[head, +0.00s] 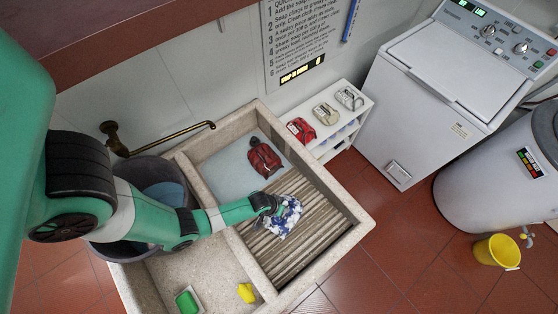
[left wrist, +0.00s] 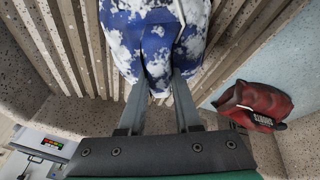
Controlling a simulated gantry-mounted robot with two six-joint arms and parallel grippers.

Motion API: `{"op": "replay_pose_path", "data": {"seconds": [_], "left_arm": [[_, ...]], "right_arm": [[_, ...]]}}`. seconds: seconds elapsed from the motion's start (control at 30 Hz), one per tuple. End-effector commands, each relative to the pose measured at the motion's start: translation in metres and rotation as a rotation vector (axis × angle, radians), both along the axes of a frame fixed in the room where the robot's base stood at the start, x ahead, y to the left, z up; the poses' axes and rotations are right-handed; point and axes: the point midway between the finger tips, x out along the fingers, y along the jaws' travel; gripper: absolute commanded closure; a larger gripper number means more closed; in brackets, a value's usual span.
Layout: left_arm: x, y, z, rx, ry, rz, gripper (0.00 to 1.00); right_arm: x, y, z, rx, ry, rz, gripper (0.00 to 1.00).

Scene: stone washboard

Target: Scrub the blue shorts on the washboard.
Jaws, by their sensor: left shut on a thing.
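The blue shorts (head: 287,213) are bunched up and flecked with white foam on the ribbed washboard (head: 312,245) of the stone sink. In the left wrist view the shorts (left wrist: 158,35) fill the top middle, with foam patches over the blue cloth. My left gripper (head: 272,207) comes in from the left, and its fingers in the left wrist view (left wrist: 160,95) are shut on the near edge of the shorts. Part of the cloth is hidden behind the gripper in the head view. My right gripper is not in view.
A dark red garment (head: 264,158) lies at the back of the sink by pale water (head: 225,170). A green soap bar (head: 188,301) and a yellow item (head: 246,293) lie in the front left compartment. A dark tub (head: 125,250) stands left; a brass tap (head: 170,142) reaches over the sink.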

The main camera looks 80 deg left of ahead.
Motion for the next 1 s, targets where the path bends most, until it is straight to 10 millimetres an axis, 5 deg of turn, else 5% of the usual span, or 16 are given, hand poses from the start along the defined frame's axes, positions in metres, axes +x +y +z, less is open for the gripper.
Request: {"op": "replay_pose_path", "data": {"seconds": [1.0], "left_arm": [[0.029, -0.071, 0.014, -0.002, 0.0, -0.003, 1.0]], "right_arm": [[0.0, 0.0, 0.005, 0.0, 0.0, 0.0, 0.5]]}}
